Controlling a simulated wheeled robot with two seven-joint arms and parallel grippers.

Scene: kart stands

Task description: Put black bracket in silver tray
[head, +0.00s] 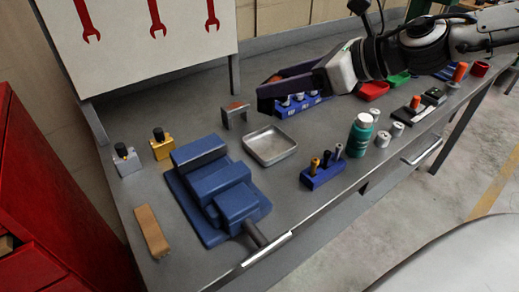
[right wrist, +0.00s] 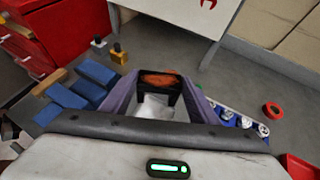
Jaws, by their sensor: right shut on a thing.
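My right gripper (head: 268,87) comes in from the upper right, raised over the bench behind the silver tray. In the right wrist view, its two fingers are shut on the black bracket (right wrist: 172,97), which has an orange-brown top face. In the head view the fingers hide most of this bracket; only a bit of its orange-brown top (head: 275,78) shows. The silver tray (head: 270,160), square and shallow, lies empty on the bench, nearer than the gripper. A pale patch below the bracket in the wrist view is probably the tray. My left gripper is not in view.
A grey bracket (head: 235,113) stands just behind the tray. A blue vise (head: 222,190) is left of it. A blue holder with upright pieces (head: 322,175) and a green bottle (head: 360,135) are to the right. A blue rack (head: 300,104) is partly behind the gripper.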

